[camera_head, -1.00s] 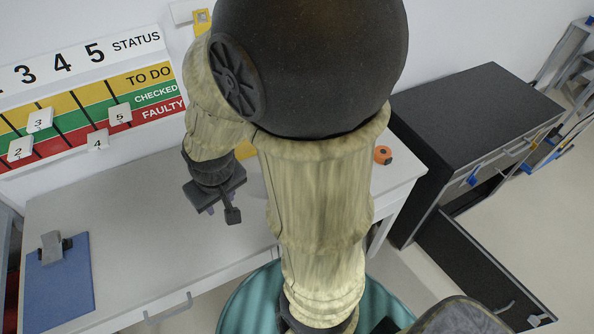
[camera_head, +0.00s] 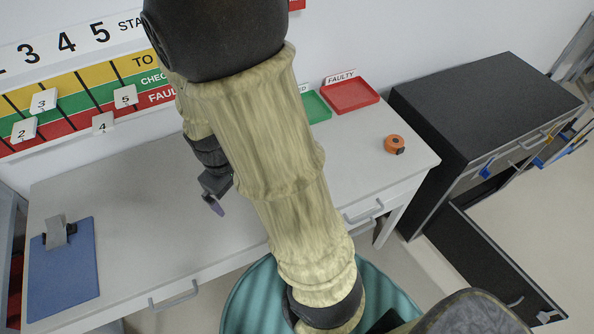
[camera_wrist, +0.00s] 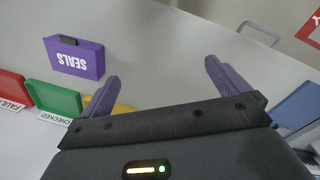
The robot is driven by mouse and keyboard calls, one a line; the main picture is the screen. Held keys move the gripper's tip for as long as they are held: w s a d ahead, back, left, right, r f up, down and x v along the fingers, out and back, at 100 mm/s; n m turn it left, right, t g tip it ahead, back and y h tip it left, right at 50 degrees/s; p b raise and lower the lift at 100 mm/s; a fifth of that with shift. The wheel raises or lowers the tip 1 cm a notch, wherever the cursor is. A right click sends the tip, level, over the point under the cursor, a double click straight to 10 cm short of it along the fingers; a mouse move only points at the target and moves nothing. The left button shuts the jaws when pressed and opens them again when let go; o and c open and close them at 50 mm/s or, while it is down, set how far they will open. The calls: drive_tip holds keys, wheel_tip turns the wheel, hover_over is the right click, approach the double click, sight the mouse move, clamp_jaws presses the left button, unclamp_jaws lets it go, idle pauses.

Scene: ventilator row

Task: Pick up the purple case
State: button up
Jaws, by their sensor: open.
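The purple case (camera_wrist: 73,58), labelled "SEALS", sits on the table in the wrist view, left of my gripper's left finger. My gripper (camera_wrist: 161,70) is open and empty, its purple fingers spread over bare table surface. The case lies outside the gap between them. In the head view my gripper (camera_head: 214,198) is above the table, partly covered by my arm. The case does not show in the head view; my arm hides part of the table.
A green tray (camera_head: 318,109), a red "FAULTY" tray (camera_head: 350,96) and an orange tape measure (camera_head: 394,144) are on the table's right. A blue clipboard (camera_head: 65,280) lies at the left. A black cabinet (camera_head: 470,105) stands right of the table. The table's middle front is clear.

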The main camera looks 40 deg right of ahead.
drive_tip(key=w+d+f+n+g+h+b, duration=0.1)
drive_tip(key=f+n, duration=0.1)
drive_tip(key=f, duration=0.1)
drive_tip(key=w+d+f+n+g+h+b, duration=0.1)
drive_tip(key=f+n+h, duration=0.1)
drive_tip(key=f, duration=0.2)
drive_tip(key=w+d+f+n+g+h+b, duration=0.1)
drive_tip(key=d+f+n+h, duration=0.1)
drive_tip(key=f, duration=0.1)
drive_tip(key=shift+f+b, duration=0.2)
drive_tip(key=shift+b, duration=0.2)
drive_tip(key=w+n+h, duration=0.1)
drive_tip(key=w+d+f+n+h+b, duration=0.1)
drive_tip(key=n+h, duration=0.1)
drive_tip(key=shift+d+f+b, duration=0.15)
drive_tip(key=shift+d+b, duration=0.1)
drive_tip(key=shift+b, duration=0.05)
drive_tip(key=w+n+h, duration=0.1)
drive_tip(key=h, duration=0.1)
drive_tip(key=w+r+n+h+b, duration=0.1)
drive_tip(key=w+n, duration=0.1)
drive_tip(key=shift+w+h+b, duration=0.15)
drive_tip(key=shift+h+b, duration=0.15)
drive_tip(key=shift+h, duration=0.1)
drive_tip(key=shift+w+a+r+n+h, duration=0.1)
drive_tip(key=shift+w+r+n+h, duration=0.2)
drive_tip(key=x, duration=1.2)
drive_tip(key=shift+w+f, duration=0.1)
